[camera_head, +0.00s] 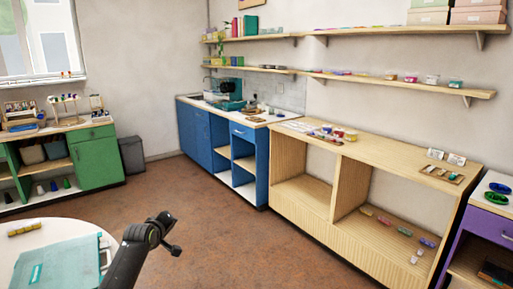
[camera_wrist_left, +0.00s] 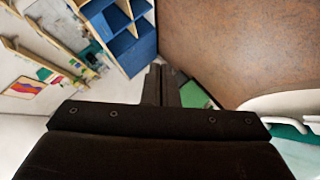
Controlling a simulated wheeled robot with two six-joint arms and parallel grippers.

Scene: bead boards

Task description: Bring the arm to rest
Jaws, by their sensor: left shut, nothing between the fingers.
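My left gripper (camera_wrist_left: 165,85) shows in the left wrist view with its two dark fingers together and nothing between them. It is in free air, with the brown floor and blue cabinet beyond it. In the head view my dark left arm comes up from the bottom edge, left of the middle, beside the round white table (camera_head: 62,226). I cannot make out the fingers there. My right gripper is not in view.
A teal case (camera_head: 60,262) lies on the white table, close to my arm. A blue cabinet (camera_head: 196,139), a wooden shelf unit (camera_head: 297,212) and a green cabinet (camera_head: 97,163) stand along the walls. The brown floor (camera_head: 225,235) between them is clear.

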